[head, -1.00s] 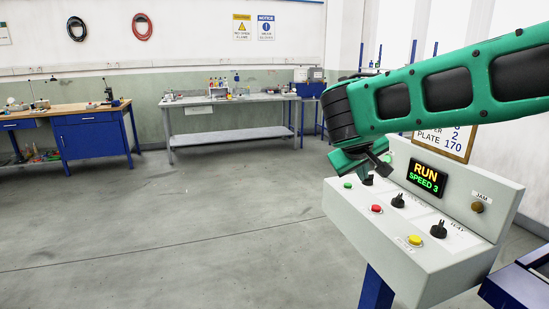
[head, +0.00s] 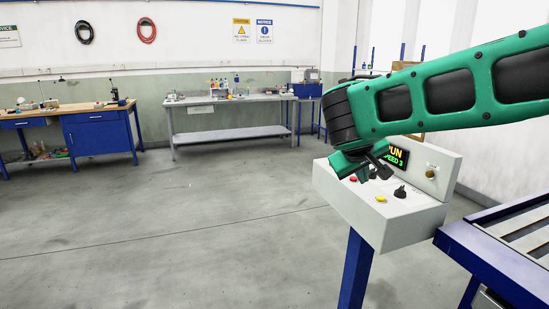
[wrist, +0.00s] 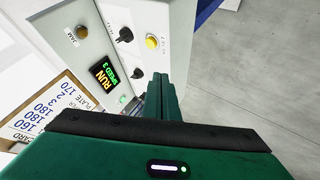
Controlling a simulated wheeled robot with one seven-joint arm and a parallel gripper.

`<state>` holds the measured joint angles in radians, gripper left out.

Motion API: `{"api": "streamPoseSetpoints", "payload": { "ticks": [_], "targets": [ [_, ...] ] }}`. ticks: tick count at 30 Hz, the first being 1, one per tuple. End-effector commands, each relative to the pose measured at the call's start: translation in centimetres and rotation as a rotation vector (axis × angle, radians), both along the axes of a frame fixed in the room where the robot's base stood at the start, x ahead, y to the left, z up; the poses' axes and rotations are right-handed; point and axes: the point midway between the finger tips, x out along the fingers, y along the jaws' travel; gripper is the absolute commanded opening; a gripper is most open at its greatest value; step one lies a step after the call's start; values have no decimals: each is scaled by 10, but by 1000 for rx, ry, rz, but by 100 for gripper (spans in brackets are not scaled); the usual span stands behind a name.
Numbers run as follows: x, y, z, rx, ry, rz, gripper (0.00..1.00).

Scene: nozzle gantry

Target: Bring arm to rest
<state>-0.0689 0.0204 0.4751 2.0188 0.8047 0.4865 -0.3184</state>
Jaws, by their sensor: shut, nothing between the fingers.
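My gripper (head: 378,166) is at the end of my green arm, which reaches in from the right in the head view. It is shut and empty, and in the picture it overlaps the back left part of a grey control console (head: 385,230). I cannot tell the gap between them. The console's display (head: 396,156) is partly covered by my arm; in the wrist view the display (wrist: 104,77) reads RUN, SPEED 3. The wrist view also shows black knobs (wrist: 125,35), a yellow button (wrist: 152,41) and a JAM button (wrist: 82,32) beyond my gripper (wrist: 165,92).
The console stands on a blue post (head: 355,272). A blue-framed roller table (head: 490,250) is at the lower right. Workbenches (head: 230,99) (head: 95,131) stand along the back wall. The floor on the left is clear. A card board (wrist: 45,112) is beside the console.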

Motion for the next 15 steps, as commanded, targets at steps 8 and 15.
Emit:
{"api": "streamPoseSetpoints", "payload": {
  "ticks": [8,15],
  "targets": [
    [-38,-59,-14,44,63,-116,0],
    [-93,-116,-33,116,144,-250,0]
  ]
}}
